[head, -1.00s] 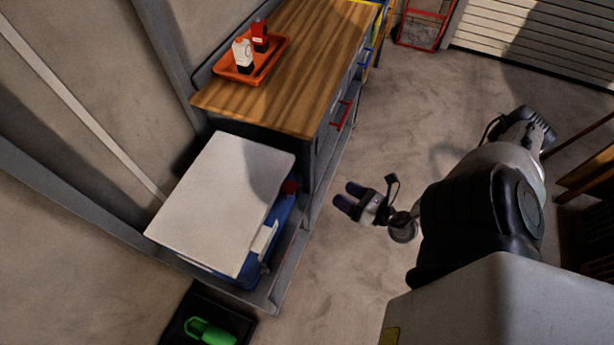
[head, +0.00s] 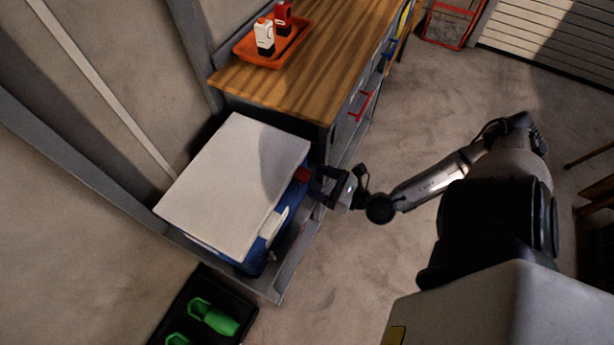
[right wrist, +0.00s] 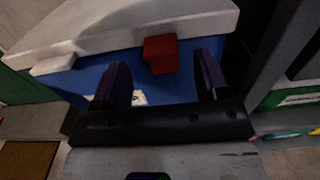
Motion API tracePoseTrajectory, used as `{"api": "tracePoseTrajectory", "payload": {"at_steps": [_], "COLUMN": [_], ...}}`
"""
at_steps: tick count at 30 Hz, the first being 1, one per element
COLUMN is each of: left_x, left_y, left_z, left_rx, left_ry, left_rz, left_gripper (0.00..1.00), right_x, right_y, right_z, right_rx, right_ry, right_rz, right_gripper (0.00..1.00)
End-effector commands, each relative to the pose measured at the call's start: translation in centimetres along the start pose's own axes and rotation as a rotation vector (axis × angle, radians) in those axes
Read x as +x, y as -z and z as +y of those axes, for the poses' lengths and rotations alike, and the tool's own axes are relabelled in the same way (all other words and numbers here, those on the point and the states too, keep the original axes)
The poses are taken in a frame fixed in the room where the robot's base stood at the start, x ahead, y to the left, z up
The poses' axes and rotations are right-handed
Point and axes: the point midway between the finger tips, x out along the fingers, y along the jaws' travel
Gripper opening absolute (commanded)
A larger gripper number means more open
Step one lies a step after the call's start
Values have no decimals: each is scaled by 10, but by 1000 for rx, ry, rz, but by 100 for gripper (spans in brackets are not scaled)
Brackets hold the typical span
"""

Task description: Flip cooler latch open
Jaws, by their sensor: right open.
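The cooler has a blue body (head: 252,262) and a white lid (head: 235,180), which is down. It sits on a low grey shelf beside the workbench. A red latch (head: 302,175) is on its front near the lid's edge. In the right wrist view the red latch (right wrist: 160,54) lies just beyond and between the fingertips, below the white lid (right wrist: 130,22). My right gripper (head: 316,182) is open at the cooler's front, close to the latch; its open fingers (right wrist: 158,75) show in the right wrist view. I cannot tell whether it touches the latch. My left gripper is not in view.
A wooden workbench (head: 300,85) stands behind the cooler, with an orange tray (head: 250,51) holding a white and a red bottle. A black tray with green items (head: 212,318) lies in front.

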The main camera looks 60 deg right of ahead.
Motion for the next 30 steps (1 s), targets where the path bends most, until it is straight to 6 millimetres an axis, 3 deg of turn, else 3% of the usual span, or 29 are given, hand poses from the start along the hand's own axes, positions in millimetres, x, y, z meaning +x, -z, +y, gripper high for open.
{"api": "tracePoseTrajectory", "payload": {"at_steps": [9, 23, 30], "left_x": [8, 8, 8], "left_y": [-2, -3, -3], "left_z": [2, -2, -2], "left_rx": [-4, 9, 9], "left_ry": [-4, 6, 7], "left_rz": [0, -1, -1], "left_gripper": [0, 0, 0], "right_x": [34, 40, 40], "right_y": [0, 0, 0], "right_z": [0, 0, 0], "right_rx": [0, 1, 1], "right_ry": [1, 0, 0], "right_rz": [-1, 1, 1], "right_gripper": [68, 68, 48]}}
